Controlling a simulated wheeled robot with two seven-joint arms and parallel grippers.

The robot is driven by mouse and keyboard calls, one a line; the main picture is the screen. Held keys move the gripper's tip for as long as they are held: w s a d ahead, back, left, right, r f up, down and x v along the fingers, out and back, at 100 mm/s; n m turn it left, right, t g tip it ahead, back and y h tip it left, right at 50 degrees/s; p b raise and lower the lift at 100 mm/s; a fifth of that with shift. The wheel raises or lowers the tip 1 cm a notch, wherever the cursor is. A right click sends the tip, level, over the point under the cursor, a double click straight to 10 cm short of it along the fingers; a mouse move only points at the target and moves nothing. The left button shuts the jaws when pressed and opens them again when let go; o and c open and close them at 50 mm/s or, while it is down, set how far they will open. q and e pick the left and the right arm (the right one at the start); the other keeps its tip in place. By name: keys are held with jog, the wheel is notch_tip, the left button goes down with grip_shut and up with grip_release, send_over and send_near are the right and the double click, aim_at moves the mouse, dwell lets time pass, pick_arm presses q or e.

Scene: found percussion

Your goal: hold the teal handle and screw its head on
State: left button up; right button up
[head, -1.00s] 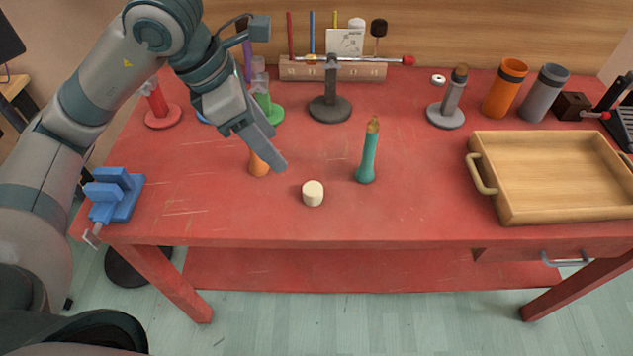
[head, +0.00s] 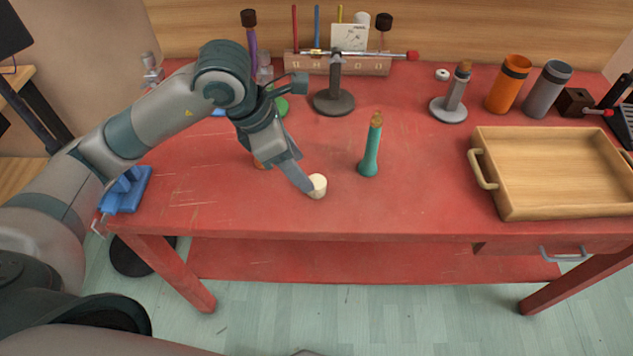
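The teal handle (head: 370,150) stands upright on the red table near its middle, with a brownish threaded tip on top. A small cream cylinder (head: 318,187), which looks like a head, sits on the table to the left of the handle. My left gripper (head: 308,188) is down at the left side of the cream cylinder, its fingers touching or very near it. The view does not show whether the fingers are apart or closed. My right gripper is not in view.
An orange object (head: 259,163) is partly hidden behind my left gripper. A wooden tray (head: 545,212) is at right, a blue vise (head: 126,190) at left. A grey stand (head: 334,102) and a rack (head: 300,66) are behind.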

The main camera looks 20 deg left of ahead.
aim_at(314, 182)
pick_arm(q)
jog(key=shift+x, duration=1.2)
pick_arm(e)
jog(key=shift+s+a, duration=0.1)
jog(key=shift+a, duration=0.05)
pick_arm(q)
jog(key=shift+d+f, duration=0.1)
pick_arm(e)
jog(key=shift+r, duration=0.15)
pick_arm(q)
jog(key=shift+w+d+f+p, duration=0.1)
jog(key=shift+w+f+p, duration=0.05)
jog(key=shift+f+p, duration=0.15)
jog(key=x, duration=0.1)
jog(key=p+x, duration=0.1)
jog(key=x, duration=0.1)
jog(key=shift+w, duration=0.3)
jog(key=shift+w+d+f, duration=0.1)
jog(key=shift+w+f, duration=0.05)
jog(key=shift+f, duration=0.4)
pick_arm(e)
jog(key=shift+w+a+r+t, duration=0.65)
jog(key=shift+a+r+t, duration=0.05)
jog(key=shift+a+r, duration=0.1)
pick_arm(q)
jog(key=shift+c, duration=0.7)
jog(key=c, duration=1)
